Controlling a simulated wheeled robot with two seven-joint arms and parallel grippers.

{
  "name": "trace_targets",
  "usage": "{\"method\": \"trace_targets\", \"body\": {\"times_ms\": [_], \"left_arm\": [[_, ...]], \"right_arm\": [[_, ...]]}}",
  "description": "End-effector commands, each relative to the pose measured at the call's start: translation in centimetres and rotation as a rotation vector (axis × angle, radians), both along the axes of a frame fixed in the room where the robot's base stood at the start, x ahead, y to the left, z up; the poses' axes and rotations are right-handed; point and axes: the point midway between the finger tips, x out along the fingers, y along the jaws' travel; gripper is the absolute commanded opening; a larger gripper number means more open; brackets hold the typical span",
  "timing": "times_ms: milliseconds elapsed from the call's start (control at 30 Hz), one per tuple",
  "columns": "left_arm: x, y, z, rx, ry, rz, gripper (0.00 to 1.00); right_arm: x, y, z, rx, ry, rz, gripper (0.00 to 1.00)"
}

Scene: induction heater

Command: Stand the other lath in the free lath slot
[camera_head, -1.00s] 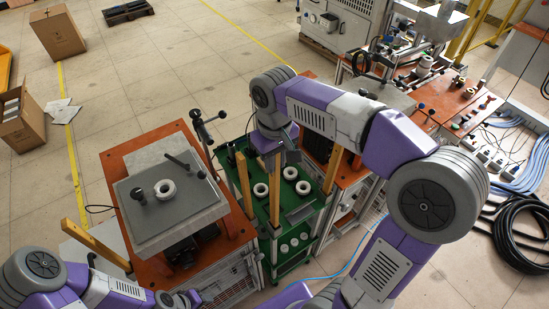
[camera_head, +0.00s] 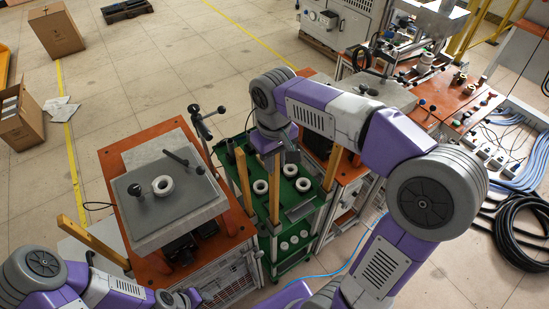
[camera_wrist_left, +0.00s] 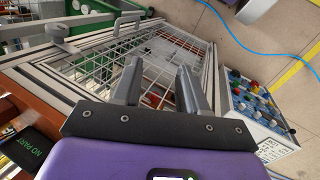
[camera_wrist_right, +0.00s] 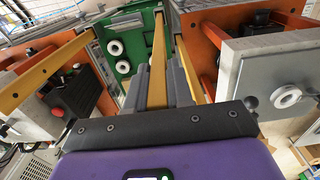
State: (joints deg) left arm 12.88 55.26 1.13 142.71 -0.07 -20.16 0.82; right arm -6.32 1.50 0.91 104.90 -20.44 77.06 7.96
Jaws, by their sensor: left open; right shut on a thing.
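My right gripper (camera_head: 275,158) is shut on a wooden lath (camera_head: 275,190) at the green cart (camera_head: 301,207). The held lath stands near upright, its lower end at the cart's near side; I cannot tell whether it sits in a slot. In the right wrist view the lath (camera_wrist_right: 158,60) runs between the fingers. A second lath (camera_head: 243,182) stands at the cart's left side, and a third (camera_head: 332,168) at its right. Another lath (camera_head: 95,243) slants at the lower left. My left gripper (camera_wrist_left: 158,85) is open and empty above a wire-mesh frame.
Left of the cart is an orange-topped bench with a grey plate (camera_head: 150,222) and a white ring (camera_head: 162,185). Several white rings (camera_head: 290,170) sit on the cart. Another orange bench (camera_head: 345,178) stands close on the right. A blue cable (camera_head: 345,262) lies on the floor.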

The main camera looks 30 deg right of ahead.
Motion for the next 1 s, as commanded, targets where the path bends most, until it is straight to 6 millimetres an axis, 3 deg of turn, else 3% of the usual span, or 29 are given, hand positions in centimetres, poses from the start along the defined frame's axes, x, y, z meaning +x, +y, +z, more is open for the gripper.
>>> {"method": "trace_targets", "body": {"times_ms": [1000], "left_arm": [[0.0,0.0,-2.2,0.000,0.000,0.000,0.43]], "right_arm": [[0.0,0.0,-3.2,0.000,0.000,-0.001,0.00]]}}
